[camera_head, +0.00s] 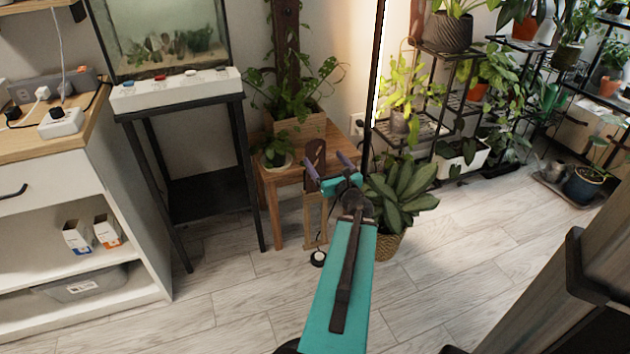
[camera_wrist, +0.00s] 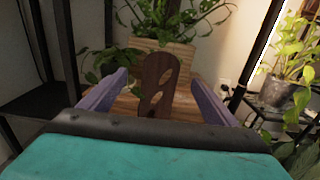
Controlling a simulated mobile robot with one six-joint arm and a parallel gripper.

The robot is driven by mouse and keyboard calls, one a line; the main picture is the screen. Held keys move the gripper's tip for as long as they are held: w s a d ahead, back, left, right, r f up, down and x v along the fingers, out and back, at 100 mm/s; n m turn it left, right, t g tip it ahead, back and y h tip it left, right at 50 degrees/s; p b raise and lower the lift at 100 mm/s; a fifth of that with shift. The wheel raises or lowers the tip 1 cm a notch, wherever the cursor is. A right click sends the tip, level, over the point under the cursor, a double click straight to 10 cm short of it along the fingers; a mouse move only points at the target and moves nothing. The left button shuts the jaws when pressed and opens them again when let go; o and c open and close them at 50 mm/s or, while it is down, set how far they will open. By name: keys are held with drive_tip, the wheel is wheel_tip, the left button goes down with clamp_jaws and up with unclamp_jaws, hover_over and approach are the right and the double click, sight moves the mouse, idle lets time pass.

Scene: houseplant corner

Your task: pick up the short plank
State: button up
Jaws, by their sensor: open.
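A short dark brown plank (camera_wrist: 157,74) with a rounded top and slanted slots stands upright in the middle of the wrist view. It also shows in the head view (camera_head: 316,152), at the front right of a small wooden table (camera_head: 268,176). My gripper (camera_head: 329,166) reaches toward it, with purple fingers spread. In the wrist view my open gripper (camera_wrist: 159,80) has one finger on each side of the plank, with gaps visible on both sides. The plank's lower end is hidden behind my wrist.
A wooden planter (camera_head: 300,128) and a small potted plant (camera_head: 277,152) stand on the table. A leafy plant in a woven basket (camera_head: 388,245) is close on the right. A black aquarium stand (camera_head: 250,175) is on the left. The floor in front has free room.

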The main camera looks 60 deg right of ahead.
sight(315, 147)
drive_tip(key=shift+b+x, duration=1.3)
drive_tip(key=shift+b, duration=2.1)
drive_tip(key=shift+b+x, duration=0.55)
drive_tip(key=shift+x, duration=2.3)
drive_tip(key=shift+b+x, duration=0.85)
drive_tip(key=shift+x, duration=1.8)
drive_tip(key=shift+s+d+f, duration=0.1)
drive_tip(key=shift+s, duration=0.05)
drive_tip(key=shift+c, duration=0.5)
drive_tip(key=c, duration=1.5)
